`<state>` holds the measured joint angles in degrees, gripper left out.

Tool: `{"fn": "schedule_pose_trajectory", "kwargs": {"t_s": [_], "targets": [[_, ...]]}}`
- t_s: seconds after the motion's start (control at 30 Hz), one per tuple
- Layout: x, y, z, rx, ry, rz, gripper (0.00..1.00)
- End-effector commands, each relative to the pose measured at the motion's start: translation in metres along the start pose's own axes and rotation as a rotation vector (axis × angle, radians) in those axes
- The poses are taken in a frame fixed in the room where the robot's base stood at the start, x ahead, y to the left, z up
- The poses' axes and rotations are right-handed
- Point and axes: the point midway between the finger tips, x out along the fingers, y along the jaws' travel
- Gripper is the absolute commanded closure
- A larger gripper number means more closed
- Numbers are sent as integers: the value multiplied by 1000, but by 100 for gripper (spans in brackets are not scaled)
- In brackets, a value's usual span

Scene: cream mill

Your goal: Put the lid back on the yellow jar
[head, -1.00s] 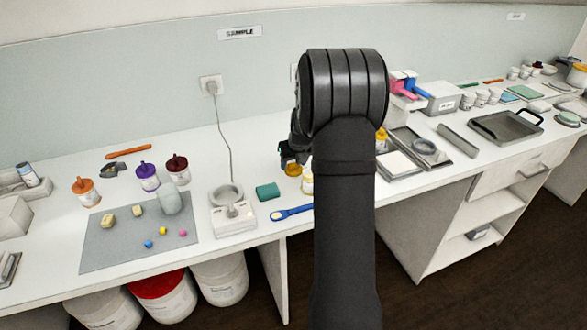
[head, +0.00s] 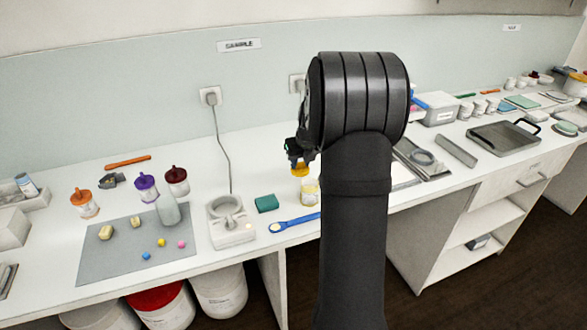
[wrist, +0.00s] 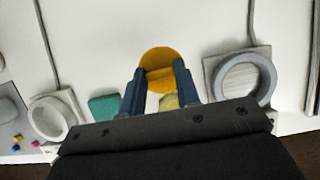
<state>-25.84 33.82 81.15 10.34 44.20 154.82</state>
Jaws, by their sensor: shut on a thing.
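My gripper (wrist: 160,82) is shut on a round yellow lid (wrist: 160,58), with one blue-grey finger on each side of it. In the head view the yellow lid (head: 298,171) hangs from my gripper (head: 299,160), just above and slightly left of the yellow jar (head: 310,192). The jar stands upright on the counter, with a pale label and yellowish contents. In the wrist view only part of the jar (wrist: 169,102) shows between the fingers. The lid and jar look apart.
A green block (head: 266,203) and a blue spoon (head: 295,223) lie near the jar. A grey-white device with a ring (head: 230,222) stands to the left. My arm hides counter to the right.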

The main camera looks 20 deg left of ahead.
Motion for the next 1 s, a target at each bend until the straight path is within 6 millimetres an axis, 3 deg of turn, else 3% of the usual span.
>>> {"fn": "schedule_pose_trajectory", "kwargs": {"t_s": [0.2,0.5,0.57,0.8,1.0], "targets": [[-38,-32,-19,2,-4,-2,92],[-71,-56,-37,1,-2,-1,92],[-76,-51,-39,-2,-3,0,92],[-90,-5,-48,-5,-1,2,92],[-84,3,-54,-1,-1,1,92]]}}
